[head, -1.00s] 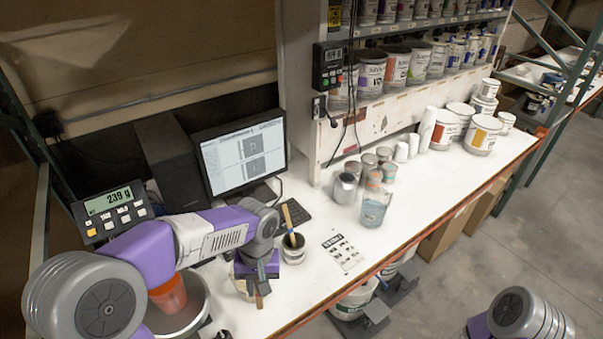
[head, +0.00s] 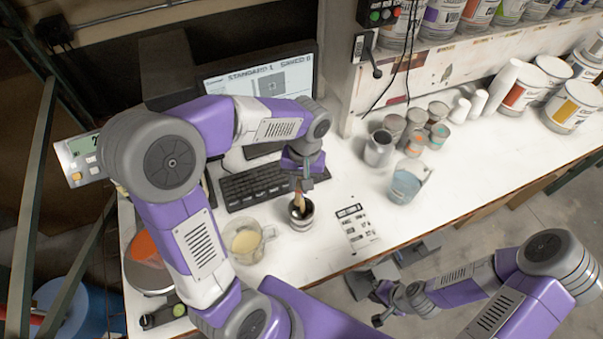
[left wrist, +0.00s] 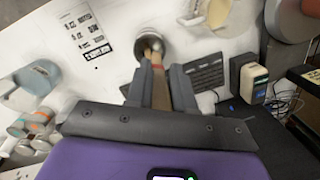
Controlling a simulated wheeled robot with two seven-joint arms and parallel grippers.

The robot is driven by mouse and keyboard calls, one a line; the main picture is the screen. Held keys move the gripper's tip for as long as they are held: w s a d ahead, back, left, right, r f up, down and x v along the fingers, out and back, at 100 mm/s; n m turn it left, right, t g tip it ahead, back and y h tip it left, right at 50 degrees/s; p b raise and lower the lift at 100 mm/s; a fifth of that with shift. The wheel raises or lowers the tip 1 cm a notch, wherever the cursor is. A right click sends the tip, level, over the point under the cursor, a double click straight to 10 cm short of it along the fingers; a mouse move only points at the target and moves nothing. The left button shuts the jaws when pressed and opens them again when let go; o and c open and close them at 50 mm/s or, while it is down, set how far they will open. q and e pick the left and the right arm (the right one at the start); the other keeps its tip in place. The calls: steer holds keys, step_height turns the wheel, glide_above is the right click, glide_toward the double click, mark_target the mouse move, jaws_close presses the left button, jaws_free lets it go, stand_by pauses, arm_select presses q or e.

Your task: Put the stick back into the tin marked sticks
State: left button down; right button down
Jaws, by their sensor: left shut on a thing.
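The tin (head: 302,217) is a small round metal can with a dark inside. It stands on the white bench in front of the keyboard; its marking is not readable. My left gripper (head: 301,181) is shut on a wooden stick (head: 299,199) above the tin. The stick points down, with its lower end at the tin's mouth; how deep it reaches is unclear. In the left wrist view the stick (left wrist: 160,88) runs between the fingers to the tin (left wrist: 153,52). My right gripper (head: 383,303) is low beyond the bench's front edge, its fingers too small to judge.
A clear jug of cream liquid (head: 246,241) stands left of the tin. A keyboard (head: 255,186) lies behind. A printed card (head: 354,226) lies to the right. A jug of bluish liquid (head: 405,184) and several small cans stand further right. The bench between is clear.

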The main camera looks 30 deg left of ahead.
arm_select(q)
step_height(320, 180, down, 12)
steer(key=b, duration=0.9)
steer(key=shift+w+a, duration=0.2)
steer(key=shift+w, duration=0.15)
